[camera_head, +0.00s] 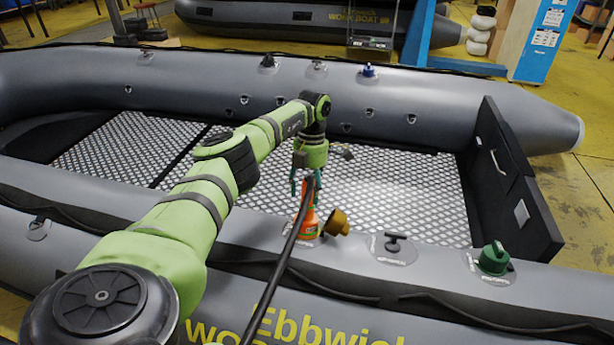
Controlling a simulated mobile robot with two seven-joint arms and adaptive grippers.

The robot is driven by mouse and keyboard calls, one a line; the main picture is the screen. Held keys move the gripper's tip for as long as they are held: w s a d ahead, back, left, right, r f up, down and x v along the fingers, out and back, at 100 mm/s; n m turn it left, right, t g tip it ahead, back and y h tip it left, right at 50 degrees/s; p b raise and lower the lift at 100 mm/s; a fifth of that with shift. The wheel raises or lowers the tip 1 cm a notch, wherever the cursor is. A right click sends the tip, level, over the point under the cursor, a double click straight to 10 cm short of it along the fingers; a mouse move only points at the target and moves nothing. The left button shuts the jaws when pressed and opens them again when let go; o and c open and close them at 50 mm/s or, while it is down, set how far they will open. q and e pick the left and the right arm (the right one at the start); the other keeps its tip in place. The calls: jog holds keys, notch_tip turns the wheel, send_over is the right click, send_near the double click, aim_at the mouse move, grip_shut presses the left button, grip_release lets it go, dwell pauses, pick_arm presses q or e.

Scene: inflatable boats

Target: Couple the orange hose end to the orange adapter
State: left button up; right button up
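My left gripper (306,186) hangs from the green arm, pointing down over the near tube of the grey boat. Its teal fingers are on either side of the orange hose end (306,212), at the top of the orange part. A black hose (278,265) runs from there down to the bottom edge. The orange parts stand roughly upright in line at a valve on the near tube. The orange adapter (306,233) appears to be the lowest orange part; I cannot tell whether the two are touching or joined. My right gripper is not in view.
A brownish-yellow cap (337,222) sits just right of the orange parts. A black-capped valve (393,244) and a green fitting (493,259) are farther right on the near tube. A blue-capped valve (369,71) is on the far tube. The metal floor (400,190) is clear.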

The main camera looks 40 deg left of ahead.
pick_arm(q)
jog(key=shift+w+a+r, duration=0.15)
jog(key=shift+w+r, duration=0.15)
jog(key=shift+r, duration=1.65)
jog(key=shift+w+a+r, duration=0.2)
jog(key=shift+w+r, duration=0.15)
jog(key=shift+r, duration=1.55)
jog(key=shift+w+a+r, duration=0.15)
jog(key=shift+w+r, duration=0.15)
jog(key=shift+r, duration=1.65)
